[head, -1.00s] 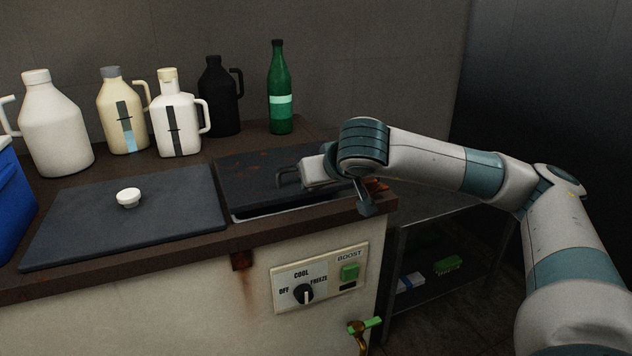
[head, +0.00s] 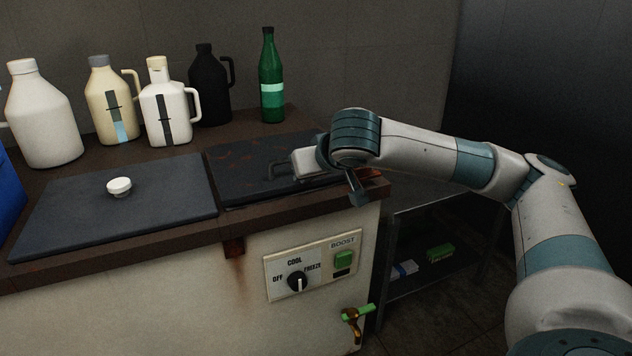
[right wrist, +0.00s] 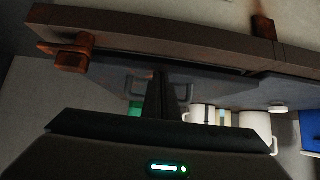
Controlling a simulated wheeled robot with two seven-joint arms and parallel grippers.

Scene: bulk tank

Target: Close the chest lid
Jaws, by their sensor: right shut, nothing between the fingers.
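The chest lid (head: 250,158) is a dark, rust-speckled panel in the right part of the brown-rimmed chest top. It lies flat, with no gap visible along its front edge. Its dark bar handle (head: 280,167) is near its right side and also shows in the right wrist view (right wrist: 131,88). My right gripper (head: 300,163) is shut and empty at the lid beside the handle; whether it touches is unclear. In the right wrist view its dark fingers (right wrist: 160,98) are together in front of the lid. My left gripper is not in view.
A second dark panel (head: 70,215) with a white knob (head: 119,187) covers the left part. Several jugs and a green bottle (head: 271,80) stand behind. A control panel (head: 314,265) and a tap (head: 354,318) are on the chest front. A low shelf (head: 440,235) stands right.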

